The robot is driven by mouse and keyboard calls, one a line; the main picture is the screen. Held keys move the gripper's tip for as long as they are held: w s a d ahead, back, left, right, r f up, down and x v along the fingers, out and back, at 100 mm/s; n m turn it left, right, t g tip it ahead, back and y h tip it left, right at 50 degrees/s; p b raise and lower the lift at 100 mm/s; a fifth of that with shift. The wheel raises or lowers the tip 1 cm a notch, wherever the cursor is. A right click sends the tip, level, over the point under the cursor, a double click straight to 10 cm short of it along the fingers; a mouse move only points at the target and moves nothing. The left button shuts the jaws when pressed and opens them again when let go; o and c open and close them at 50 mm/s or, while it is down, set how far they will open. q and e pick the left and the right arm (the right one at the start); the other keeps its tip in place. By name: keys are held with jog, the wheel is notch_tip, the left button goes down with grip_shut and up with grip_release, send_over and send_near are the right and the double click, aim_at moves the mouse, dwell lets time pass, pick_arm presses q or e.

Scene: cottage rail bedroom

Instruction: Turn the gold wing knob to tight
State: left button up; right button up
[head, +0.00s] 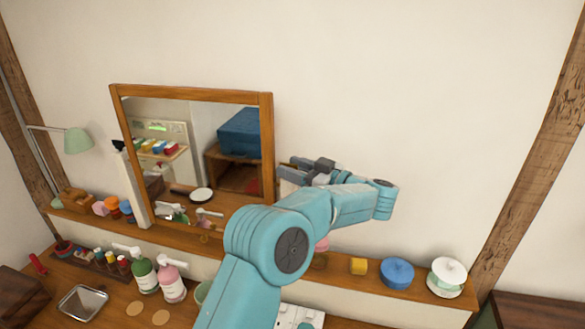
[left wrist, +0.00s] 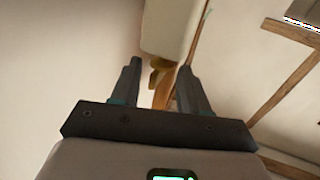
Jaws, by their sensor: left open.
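The gold wing knob (left wrist: 158,70) shows in the left wrist view between and just beyond the fingertips, with its wings partly visible. I cannot tell whether the fingers touch it. In the head view it is hidden by my gripper and arm. My left gripper (left wrist: 160,80) is open, one finger on each side of the knob. In the head view the left gripper (head: 290,170) is at the right side of the wood-framed mirror (head: 267,130), pointing left toward it. My right gripper is not in view.
Pump bottles (head: 171,282) and a metal tray (head: 83,302) are below. A green lamp (head: 76,140) is at left. The wall at right is clear.

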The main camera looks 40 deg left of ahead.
pick_arm(q)
grip_shut()
jog(key=shift+m+t, duration=0.4)
jog(key=shift+t, duration=0.2)
grip_release()
